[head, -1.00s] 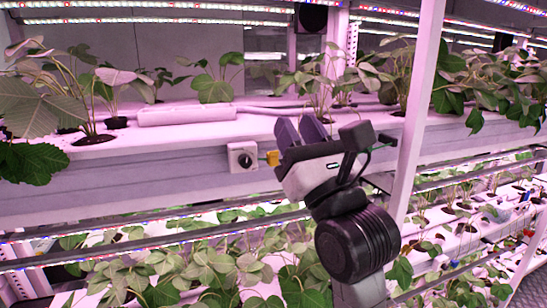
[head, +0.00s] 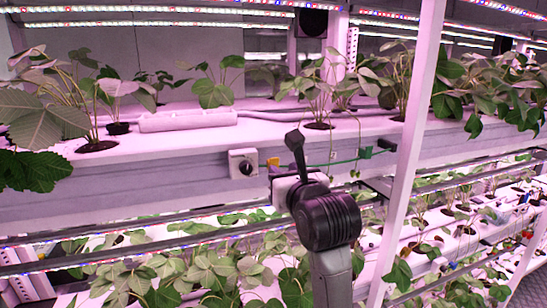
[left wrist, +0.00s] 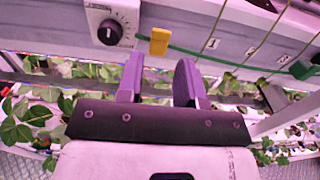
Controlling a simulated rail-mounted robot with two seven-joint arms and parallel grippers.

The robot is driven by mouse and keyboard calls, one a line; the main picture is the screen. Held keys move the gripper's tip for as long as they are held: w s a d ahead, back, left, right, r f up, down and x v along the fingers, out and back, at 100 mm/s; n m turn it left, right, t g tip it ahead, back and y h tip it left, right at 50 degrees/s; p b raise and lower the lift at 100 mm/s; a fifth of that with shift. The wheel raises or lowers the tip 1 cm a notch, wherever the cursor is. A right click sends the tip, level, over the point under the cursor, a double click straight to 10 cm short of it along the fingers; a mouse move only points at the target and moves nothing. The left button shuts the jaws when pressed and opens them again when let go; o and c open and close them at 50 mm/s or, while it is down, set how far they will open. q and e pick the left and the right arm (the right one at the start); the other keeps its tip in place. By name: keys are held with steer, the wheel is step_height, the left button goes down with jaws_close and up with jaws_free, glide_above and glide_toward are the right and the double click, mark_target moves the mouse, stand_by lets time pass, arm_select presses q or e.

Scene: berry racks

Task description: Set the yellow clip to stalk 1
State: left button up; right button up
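The yellow clip (head: 273,162) sits at the left end of a green wire along the rack's front, just right of a dial box. It also shows in the left wrist view (left wrist: 159,41). Labels 1 (left wrist: 212,44) and 2 lie to its right, with thin stalks hanging past the wire; stalk 1 (left wrist: 216,33) is beside its label. My left gripper (head: 296,138) is at the rack front, just right of the clip. In the left wrist view its two fingers (left wrist: 159,76) stand apart with nothing between them, pointing toward the clip. My right gripper is not in view.
A dial box (head: 243,162) stands close left of the clip. A green clip (head: 365,152) is on the wire farther right. A white post (head: 413,150) rises right of it. Potted plants fill the shelf above, and leafy plants lie below.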

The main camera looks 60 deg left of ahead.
mark_target(274, 161)
arm_select(q)
steer(key=shift+w+a+p, duration=0.2)
steer(key=shift+a+p, duration=0.05)
steer(key=shift+a, duration=0.9)
steer(key=shift+w+a+p, duration=0.25)
steer(key=shift+a+p, duration=0.05)
steer(key=shift+a, duration=0.9)
steer(key=shift+w+a+p, duration=0.2)
steer(key=shift+a+p, duration=0.05)
steer(key=shift+a, duration=0.9)
jaws_close()
